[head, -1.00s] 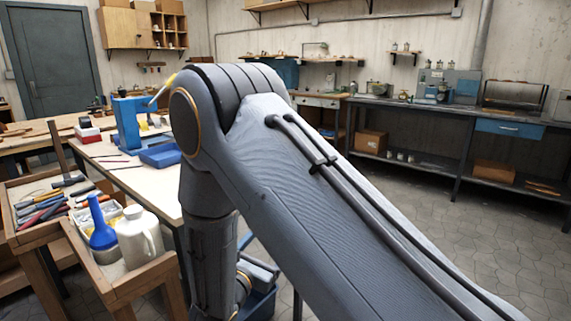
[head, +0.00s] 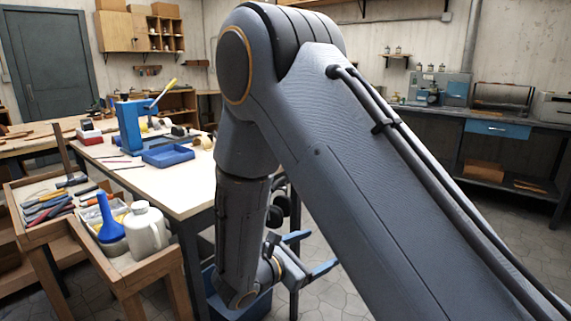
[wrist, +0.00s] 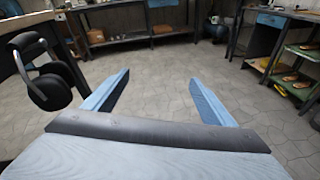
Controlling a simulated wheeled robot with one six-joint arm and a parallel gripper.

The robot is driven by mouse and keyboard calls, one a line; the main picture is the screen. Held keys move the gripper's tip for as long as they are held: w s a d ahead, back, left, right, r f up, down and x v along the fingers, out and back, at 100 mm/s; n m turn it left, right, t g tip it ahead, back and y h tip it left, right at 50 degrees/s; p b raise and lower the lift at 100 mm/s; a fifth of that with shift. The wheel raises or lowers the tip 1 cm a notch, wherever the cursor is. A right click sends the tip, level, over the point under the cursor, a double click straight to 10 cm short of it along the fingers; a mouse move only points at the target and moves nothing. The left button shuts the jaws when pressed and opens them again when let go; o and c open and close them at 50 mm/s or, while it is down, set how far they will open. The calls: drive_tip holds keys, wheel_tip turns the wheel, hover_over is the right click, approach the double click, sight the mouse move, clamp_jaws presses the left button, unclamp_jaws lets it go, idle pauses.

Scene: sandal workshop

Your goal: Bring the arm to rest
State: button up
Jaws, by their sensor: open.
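My gripper (head: 312,256) hangs low in the head view, right of the workbench and above the floor. Its two blue fingers are spread apart. My arm rises across the middle of the head view, bends at the top and drops to the wrist. It hides part of the room behind it.
The workbench (head: 185,195) holds a blue press (head: 130,125) and a blue tray (head: 167,156). A wooden stand with a white jug (head: 146,230) is at left. A blue bin (head: 250,305) is below my wrist. Black headphones (wrist: 45,75) hang near the bench. Open floor lies ahead.

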drive_tip(key=s+d+r+m+g+y+p, duration=0.2)
drive_tip(key=s+d+m+g, duration=0.95)
drive_tip(key=s+d, duration=0.45)
drive_tip(key=s+a+r+m+y+p, duration=0.2)
drive_tip(key=s+a+r+m+y, duration=0.2)
drive_tip(key=s+m+y, duration=0.4)
drive_tip(key=shift+a+m+t+y, duration=0.4)
drive_tip(key=shift+m+y, duration=0.2)
drive_tip(key=shift+m, duration=1.75)
